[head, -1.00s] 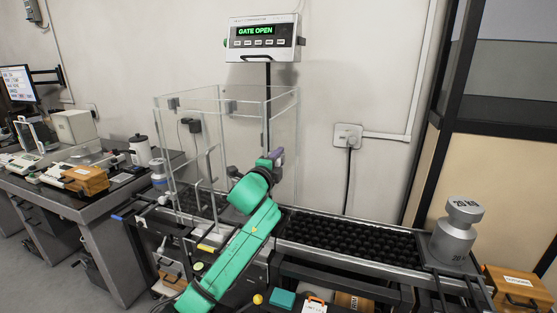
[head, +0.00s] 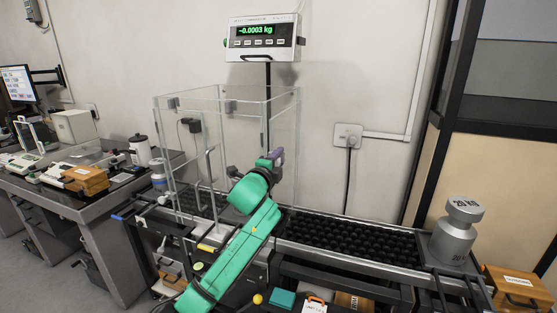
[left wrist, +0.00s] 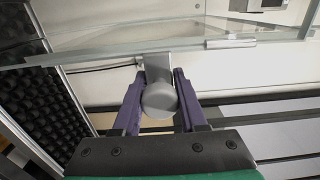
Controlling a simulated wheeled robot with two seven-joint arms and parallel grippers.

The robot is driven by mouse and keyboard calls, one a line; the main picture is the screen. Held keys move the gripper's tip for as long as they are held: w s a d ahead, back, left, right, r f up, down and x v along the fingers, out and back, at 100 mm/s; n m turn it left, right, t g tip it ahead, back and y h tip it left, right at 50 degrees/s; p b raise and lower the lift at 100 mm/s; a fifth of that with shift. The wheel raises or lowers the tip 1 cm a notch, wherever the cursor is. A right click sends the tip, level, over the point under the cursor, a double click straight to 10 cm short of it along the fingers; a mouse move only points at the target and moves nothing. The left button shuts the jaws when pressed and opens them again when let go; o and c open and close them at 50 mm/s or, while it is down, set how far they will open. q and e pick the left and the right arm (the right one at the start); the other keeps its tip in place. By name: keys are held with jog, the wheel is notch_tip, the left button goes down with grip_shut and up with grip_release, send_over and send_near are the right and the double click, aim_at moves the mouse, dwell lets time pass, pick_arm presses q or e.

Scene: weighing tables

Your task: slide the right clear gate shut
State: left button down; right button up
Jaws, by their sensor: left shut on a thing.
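The right clear gate (head: 286,125) stands upright on the right side of the clear draft box (head: 205,97). Its edge crosses the left wrist view as a glass pane (left wrist: 105,54). A grey round knob (left wrist: 160,99) on a grey bracket joins the gate. My left gripper (head: 275,157) is at the gate's right face, partly hidden by my green wrist. In the left wrist view its purple fingers (left wrist: 158,78) are shut on the knob from both sides. The display (head: 262,31) above the box reads -0.0003 kg. My right gripper is not in view.
A black studded bed (head: 350,240) runs right of the box to a grey 20 kg weight (head: 456,235). A side table (head: 95,208) with small balances is at the left.

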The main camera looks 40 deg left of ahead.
pick_arm(q)
notch_tip(320, 180, down, 25)
jog(key=b, duration=1.6)
jog(key=shift+f, duration=0.15)
jog(key=shift+c, duration=2.4)
grip_release()
jog(key=v, duration=1.4)
jog(key=shift+s, duration=0.3)
